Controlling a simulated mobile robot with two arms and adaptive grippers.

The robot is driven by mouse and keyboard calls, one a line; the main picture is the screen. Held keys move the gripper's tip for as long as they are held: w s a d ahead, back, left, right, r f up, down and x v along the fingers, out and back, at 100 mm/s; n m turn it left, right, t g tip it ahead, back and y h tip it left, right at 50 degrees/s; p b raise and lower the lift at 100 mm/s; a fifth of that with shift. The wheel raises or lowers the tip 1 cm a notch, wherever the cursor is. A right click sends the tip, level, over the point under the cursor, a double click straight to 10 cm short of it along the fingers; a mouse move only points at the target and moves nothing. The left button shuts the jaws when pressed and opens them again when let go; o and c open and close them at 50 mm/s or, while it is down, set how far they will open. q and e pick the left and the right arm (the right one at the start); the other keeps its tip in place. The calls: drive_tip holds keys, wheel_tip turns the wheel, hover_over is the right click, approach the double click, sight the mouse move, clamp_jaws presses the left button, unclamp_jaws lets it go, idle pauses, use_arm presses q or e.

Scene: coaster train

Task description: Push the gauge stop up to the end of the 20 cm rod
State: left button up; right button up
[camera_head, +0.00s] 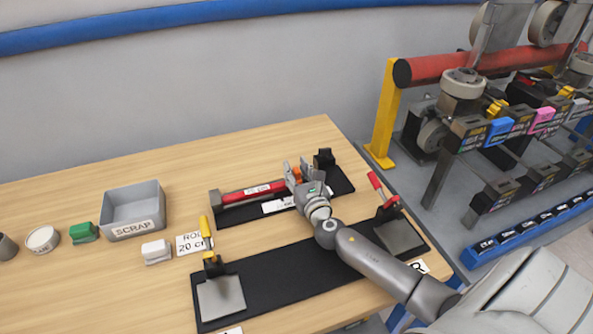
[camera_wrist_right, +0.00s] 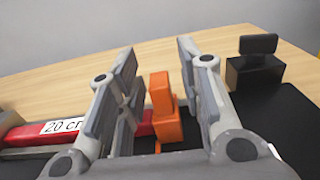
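The red 20 cm rod (camera_head: 250,193) lies in a black gauge bed (camera_head: 229,215) at the back of the wooden table. In the wrist view, the rod (camera_wrist_right: 100,134) runs in from the left behind one finger. The orange gauge stop (camera_wrist_right: 164,112) stands upright at the rod's right end; whether they touch I cannot tell. In the head view the stop (camera_head: 297,174) is mostly hidden by my right gripper (camera_head: 305,172). That gripper is open, with one finger on each side of the stop and a visible gap to the right finger. My left gripper is not in view.
A black end block (camera_head: 324,160) stands right of the stop. In front lies a black mat (camera_head: 290,287) with a yellow-handled clamp (camera_head: 207,240) and a red-handled clamp (camera_head: 380,193). A grey SCRAP bin (camera_head: 133,209) stands left. A coaster-train rack fills the right.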

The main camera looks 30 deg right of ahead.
drive_tip(key=shift+s, duration=0.15)
drive_tip(key=v, duration=1.1)
drive_tip(key=shift+s, duration=0.35)
